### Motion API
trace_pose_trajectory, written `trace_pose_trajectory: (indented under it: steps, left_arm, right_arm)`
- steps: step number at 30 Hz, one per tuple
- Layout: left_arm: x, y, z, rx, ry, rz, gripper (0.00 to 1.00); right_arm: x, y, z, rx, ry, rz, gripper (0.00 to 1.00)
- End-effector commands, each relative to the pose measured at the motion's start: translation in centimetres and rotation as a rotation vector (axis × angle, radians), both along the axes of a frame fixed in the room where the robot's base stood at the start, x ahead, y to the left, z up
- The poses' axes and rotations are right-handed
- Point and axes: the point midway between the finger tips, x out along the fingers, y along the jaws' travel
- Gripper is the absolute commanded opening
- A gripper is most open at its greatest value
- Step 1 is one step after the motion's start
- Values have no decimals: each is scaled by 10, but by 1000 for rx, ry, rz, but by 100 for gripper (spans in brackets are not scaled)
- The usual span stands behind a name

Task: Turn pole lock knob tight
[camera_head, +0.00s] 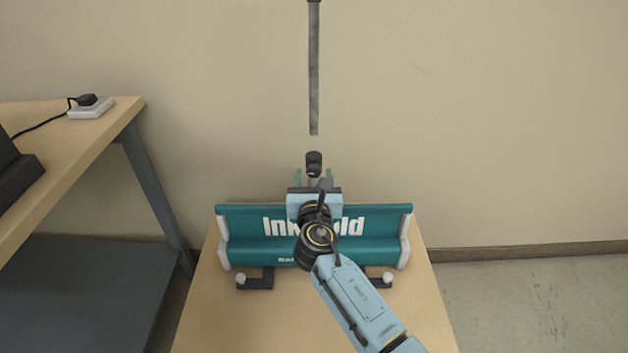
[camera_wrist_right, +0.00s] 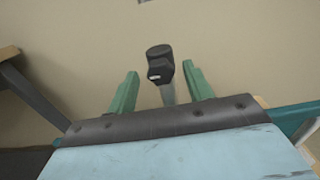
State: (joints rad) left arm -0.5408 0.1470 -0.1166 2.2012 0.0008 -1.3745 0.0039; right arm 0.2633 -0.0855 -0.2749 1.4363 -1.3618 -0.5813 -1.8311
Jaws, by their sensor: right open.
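The pole lock knob appears as a dark piece (camera_head: 314,160) above the teal stand base in the head view. In the right wrist view the black knob (camera_wrist_right: 160,62) has a small white mark and sits atop a grey pole piece (camera_wrist_right: 168,95). My right gripper (camera_head: 313,177) is open. Its two green fingers stand to the left and right of the pole piece, apart from it, in the wrist view (camera_wrist_right: 161,86). The knob lies beyond the fingertips in that picture. A grey pole length (camera_head: 314,75) shows higher up. My left gripper is not in view.
The teal base (camera_head: 235,222) with white lettering and pale end caps rests on a small wooden table (camera_head: 200,320), partly hidden by my right arm. A wooden desk (camera_head: 90,135) with a white socket block (camera_head: 90,112) stands left. Open floor is right.

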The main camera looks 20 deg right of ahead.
Motion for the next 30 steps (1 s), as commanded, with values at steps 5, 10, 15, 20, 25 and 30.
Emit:
trace_pose_trajectory:
  steps: [5, 10, 15, 20, 25, 30]
  left_arm:
    - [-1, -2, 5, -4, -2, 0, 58]
    - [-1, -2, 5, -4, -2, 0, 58]
    - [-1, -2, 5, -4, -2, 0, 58]
    - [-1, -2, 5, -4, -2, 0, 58]
    - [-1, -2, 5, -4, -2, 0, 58]
    - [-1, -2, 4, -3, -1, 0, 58]
  right_arm:
    - [5, -2, 0, 0, 1, -1, 51]
    - [6, -2, 0, 1, 1, 0, 51]
    - [5, -2, 0, 1, 1, 0, 35]
    - [5, -2, 0, 1, 1, 0, 14]
    - [5, -2, 0, 3, 0, -1, 8]
    - [5, -2, 0, 32, -9, 0, 8]
